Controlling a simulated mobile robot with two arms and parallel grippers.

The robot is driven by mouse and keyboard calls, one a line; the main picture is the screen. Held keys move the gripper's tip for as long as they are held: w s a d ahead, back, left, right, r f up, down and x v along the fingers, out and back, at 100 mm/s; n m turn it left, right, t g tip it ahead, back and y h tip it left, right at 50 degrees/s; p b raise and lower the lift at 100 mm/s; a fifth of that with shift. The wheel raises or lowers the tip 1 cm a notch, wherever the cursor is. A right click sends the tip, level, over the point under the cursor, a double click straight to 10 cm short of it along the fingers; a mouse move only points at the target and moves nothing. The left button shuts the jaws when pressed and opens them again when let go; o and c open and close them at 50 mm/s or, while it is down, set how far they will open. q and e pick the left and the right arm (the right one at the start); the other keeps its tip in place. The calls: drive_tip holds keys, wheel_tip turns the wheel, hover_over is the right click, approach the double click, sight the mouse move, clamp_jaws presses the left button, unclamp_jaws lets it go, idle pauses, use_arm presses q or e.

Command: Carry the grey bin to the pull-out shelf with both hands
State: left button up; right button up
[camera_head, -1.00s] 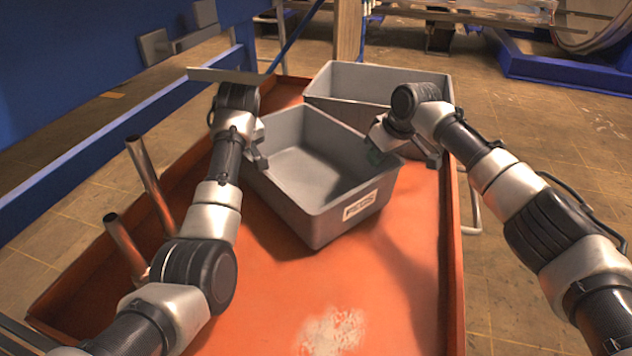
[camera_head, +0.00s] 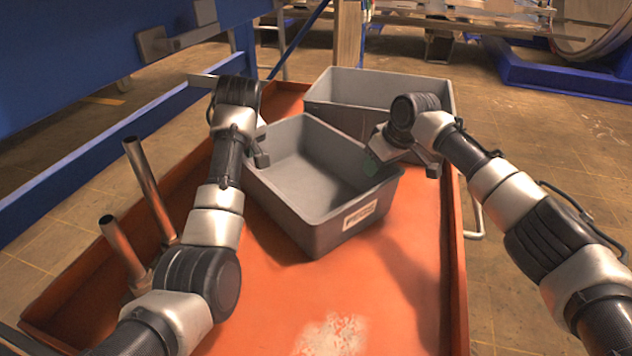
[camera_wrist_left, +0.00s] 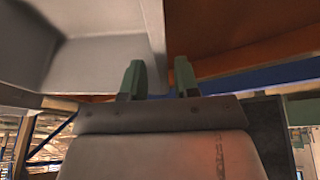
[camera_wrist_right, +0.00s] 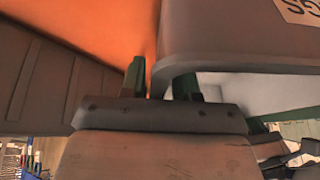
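The grey bin (camera_head: 310,215) is open-topped, looks empty and has a white label on its near right side. It sits turned at an angle on an orange surface with raised edges (camera_head: 400,290). My left gripper (camera_head: 260,150) is at its left rim. In the left wrist view, the green fingers (camera_wrist_left: 160,80) stand either side of the bin wall (camera_wrist_left: 152,35), with a gap showing. My right gripper (camera_head: 398,160) is at the right rim. In the right wrist view its fingers (camera_wrist_right: 160,80) straddle the rim, apart. I cannot pick out a pull-out shelf for certain.
A second grey bin (camera_head: 345,82) stands close behind the first. Two metal posts (camera_head: 150,185) rise at the left of the orange surface. Blue framework (camera_head: 90,50) stands at the far left. The near part of the orange surface is clear.

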drive_tip(key=shift+r, duration=0.1)
use_arm(q)
drive_tip(key=v, duration=0.8)
use_arm(e)
drive_tip(key=v, duration=1.2)
